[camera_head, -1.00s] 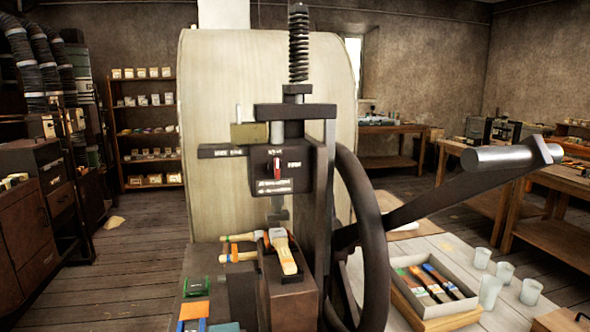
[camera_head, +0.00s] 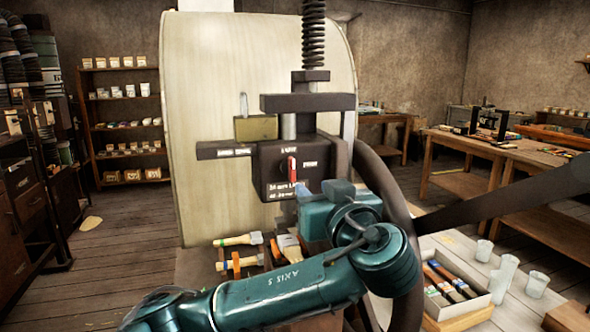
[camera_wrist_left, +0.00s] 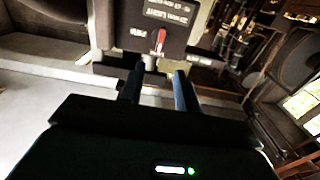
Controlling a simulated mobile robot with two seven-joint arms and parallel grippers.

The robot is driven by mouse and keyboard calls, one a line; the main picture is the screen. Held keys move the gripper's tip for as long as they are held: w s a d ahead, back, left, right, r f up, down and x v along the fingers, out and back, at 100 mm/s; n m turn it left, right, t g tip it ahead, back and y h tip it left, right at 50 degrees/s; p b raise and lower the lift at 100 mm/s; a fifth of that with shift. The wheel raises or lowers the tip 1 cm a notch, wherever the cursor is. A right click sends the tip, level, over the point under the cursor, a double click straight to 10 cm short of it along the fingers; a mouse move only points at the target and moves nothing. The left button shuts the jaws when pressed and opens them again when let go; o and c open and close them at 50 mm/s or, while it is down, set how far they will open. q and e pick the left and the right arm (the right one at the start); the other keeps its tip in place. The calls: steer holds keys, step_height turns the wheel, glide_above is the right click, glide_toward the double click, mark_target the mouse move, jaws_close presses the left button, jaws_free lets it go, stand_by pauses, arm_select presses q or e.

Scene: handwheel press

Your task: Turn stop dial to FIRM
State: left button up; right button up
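The stop dial (camera_head: 292,168) has a red pointer on the dark press head block (camera_head: 270,180). The pointer stands near upright, towards the label above it; another label, seemingly FIRM, sits to its right. The dial also shows in the left wrist view (camera_wrist_left: 160,40), where the lettering is upside down. My left gripper (camera_head: 301,190) is just below and in front of the dial in the head view. In the left wrist view its two fingers (camera_wrist_left: 159,72) are apart with a gap between them, aimed near the dial, and hold nothing visible. My right gripper is not in view.
The handwheel rim (camera_head: 400,215) and its thick crank arm (camera_head: 500,205) are close to the right of my left arm. Brushes (camera_head: 238,240) lie below the press head. A box of brushes (camera_head: 455,285) and several cups (camera_head: 505,270) stand at the right.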

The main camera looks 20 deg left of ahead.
mark_target(293, 169)
arm_select(q)
steer(key=p+x, duration=0.3)
steer(key=x, duration=0.7)
steer(key=shift+a+r, duration=0.1)
steer(key=shift+r, duration=0.05)
steer(key=shift+w+a, duration=0.4)
steer(key=shift+w, duration=0.25)
jaws_close()
steer(key=shift+f, duration=0.2)
